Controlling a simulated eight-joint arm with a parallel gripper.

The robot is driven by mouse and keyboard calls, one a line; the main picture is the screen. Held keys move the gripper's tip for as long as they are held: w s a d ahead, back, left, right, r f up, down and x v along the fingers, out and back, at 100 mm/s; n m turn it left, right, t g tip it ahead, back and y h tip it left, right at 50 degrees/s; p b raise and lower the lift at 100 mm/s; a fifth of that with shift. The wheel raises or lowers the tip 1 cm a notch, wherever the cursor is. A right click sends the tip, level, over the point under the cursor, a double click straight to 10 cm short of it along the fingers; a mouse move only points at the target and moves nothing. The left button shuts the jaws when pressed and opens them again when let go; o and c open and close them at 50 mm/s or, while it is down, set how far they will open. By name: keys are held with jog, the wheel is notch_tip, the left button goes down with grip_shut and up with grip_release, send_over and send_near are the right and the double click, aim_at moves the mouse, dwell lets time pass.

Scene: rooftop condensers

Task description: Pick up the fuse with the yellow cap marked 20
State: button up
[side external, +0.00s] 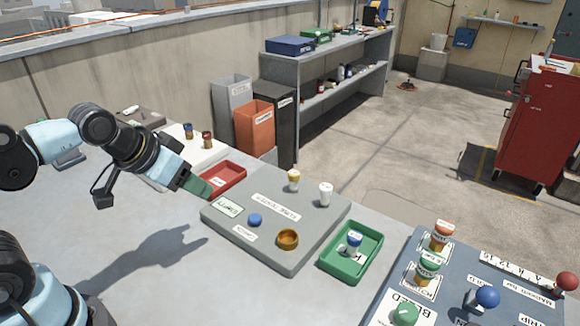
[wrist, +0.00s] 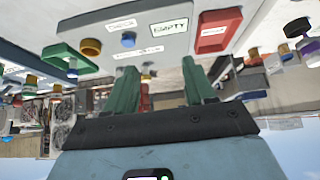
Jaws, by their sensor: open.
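The board also carries a blue button (side external: 255,220) and a brown ring (side external: 288,239). My gripper (side external: 203,188) is left of the board, beside the red tray (side external: 223,180), apart from the yellow-capped fuse. In the wrist view, the green fingers of my gripper (wrist: 160,90) are spread with nothing between them. I cannot make out the yellow-capped fuse there.
A green tray (side external: 333,265) right of the board holds a blue-capped fuse (side external: 354,243). Two capped fuses stand on a white mat (side external: 172,178) behind my gripper. A blue panel (side external: 385,295) with several capped parts lies at right. Bare tabletop (side external: 180,290) is free at front left.

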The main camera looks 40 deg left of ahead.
jog(key=shift+o, duration=0.5)
notch_tip(320, 180, up, 2)
jog(key=m+g+h, duration=0.3)
jog(key=m+g, duration=0.1)
jog(key=m, duration=0.5)
send_over(293, 172)
jog(key=s+a, duration=0.3)
jog(key=a, duration=0.1)
jog(key=x, duration=0.6)
jog(key=shift+d+f, duration=0.2)
jog(key=shift+d, duration=0.25)
jog(key=shift+d+x, duration=0.15)
jog(key=shift+x, duration=1.15)
jog(key=shift+d+x, duration=0.1)
jog(key=shift+x, duration=1.2)
